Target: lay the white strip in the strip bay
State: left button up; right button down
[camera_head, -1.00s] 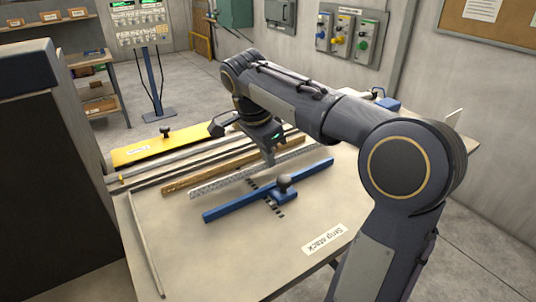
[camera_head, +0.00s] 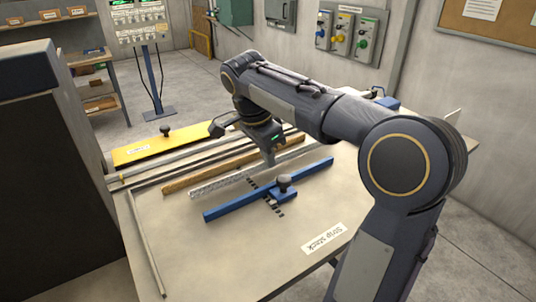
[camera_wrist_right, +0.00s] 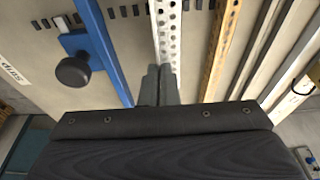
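A pale perforated strip (camera_head: 212,184) lies on the table between a brown bar and a blue bar. I take it for the white strip, but cannot be sure. It also shows in the right wrist view (camera_wrist_right: 168,32), running up from the fingers. My right gripper (camera_head: 269,160) points down at this strip. In the wrist view its fingers (camera_wrist_right: 160,82) are close together at the strip's near end. Whether they pinch it is hidden. I cannot clearly make out the strip bay. My left gripper is not in view.
A blue bar (camera_head: 232,206) with a black knob (camera_head: 285,182) lies in front of the strip. A brown wooden bar (camera_head: 190,179) and rails lie behind it. A yellow plate (camera_head: 145,150) is further back. The table front by the "Strip stack" label (camera_head: 323,238) is clear.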

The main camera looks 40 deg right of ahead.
jog(key=shift+f, duration=0.65)
dwell(1.2)
jog(key=c, duration=1.6)
grip_release()
jog(key=shift+r, duration=0.1)
jog(key=p+v, duration=0.2)
jog(key=v, duration=0.1)
jog(key=d+p+v, duration=0.1)
jog(key=p+v, duration=0.1)
jog(key=p, duration=0.1)
jog(key=shift+d+r, duration=0.1)
jog(key=shift+r, duration=0.45)
jog(key=shift+f, duration=0.1)
